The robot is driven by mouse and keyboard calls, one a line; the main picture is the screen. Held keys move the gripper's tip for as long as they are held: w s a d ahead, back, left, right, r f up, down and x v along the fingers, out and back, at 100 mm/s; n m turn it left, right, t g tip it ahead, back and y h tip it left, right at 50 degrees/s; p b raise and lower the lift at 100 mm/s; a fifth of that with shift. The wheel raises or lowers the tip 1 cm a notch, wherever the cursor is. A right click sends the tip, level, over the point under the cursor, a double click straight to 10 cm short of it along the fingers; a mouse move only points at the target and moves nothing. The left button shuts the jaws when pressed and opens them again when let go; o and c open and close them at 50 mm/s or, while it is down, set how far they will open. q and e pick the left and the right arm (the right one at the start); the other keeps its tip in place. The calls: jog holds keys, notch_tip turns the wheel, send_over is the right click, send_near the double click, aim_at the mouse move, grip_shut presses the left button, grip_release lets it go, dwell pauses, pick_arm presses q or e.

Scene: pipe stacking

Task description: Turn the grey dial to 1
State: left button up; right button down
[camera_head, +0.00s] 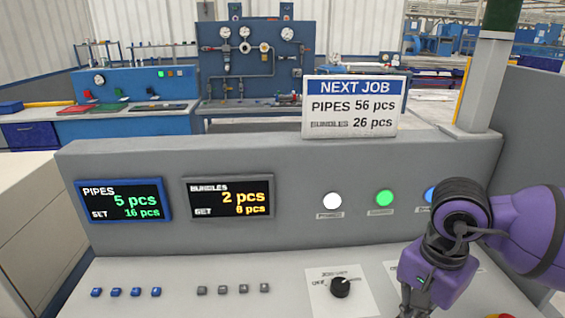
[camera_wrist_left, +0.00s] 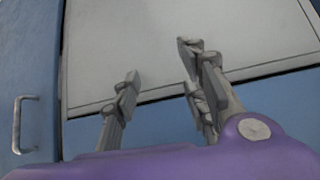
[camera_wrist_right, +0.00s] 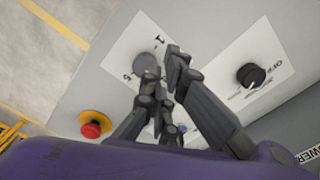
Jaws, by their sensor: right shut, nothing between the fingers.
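The grey dial (camera_wrist_right: 147,64) sits on a white plate (camera_wrist_right: 120,50) on the console in the right wrist view. A "1" is printed on one side of it and another mark, perhaps a 5, on the other. My right gripper (camera_wrist_right: 163,70) is shut and empty, its fingertips right beside the dial and partly overlapping it; contact cannot be told. In the head view my right gripper (camera_head: 410,295) is at the lower right, and my arm hides the dial. My left gripper (camera_wrist_left: 158,62) is open and empty in the left wrist view, near a light panel.
A black dial (camera_head: 341,287) on its own white plate is left of my right gripper; it also shows in the right wrist view (camera_wrist_right: 250,75). A red button (camera_wrist_right: 91,130) with a yellow collar is close by. Two displays (camera_head: 124,200) (camera_head: 229,198) and small buttons are on the left.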

jog(key=shift+s+f+b, duration=0.35)
jog(key=shift+s+f, duration=0.3)
jog(key=shift+f, duration=0.3)
notch_tip(320, 180, down, 4)
jog(key=shift+w+r+b, duration=0.15)
jog(key=shift+b, duration=0.7)
jog(key=shift+f+b, duration=0.45)
jog(key=shift+f, duration=0.15)
pick_arm(q)
jog(key=s+f+g, duration=0.1)
jog(key=s+f, duration=0.3)
jog(key=f, duration=0.1)
jog(key=shift+s+a, duration=0.2)
jog(key=shift+s, duration=0.2)
pick_arm(e)
jog(key=shift+a, duration=0.1)
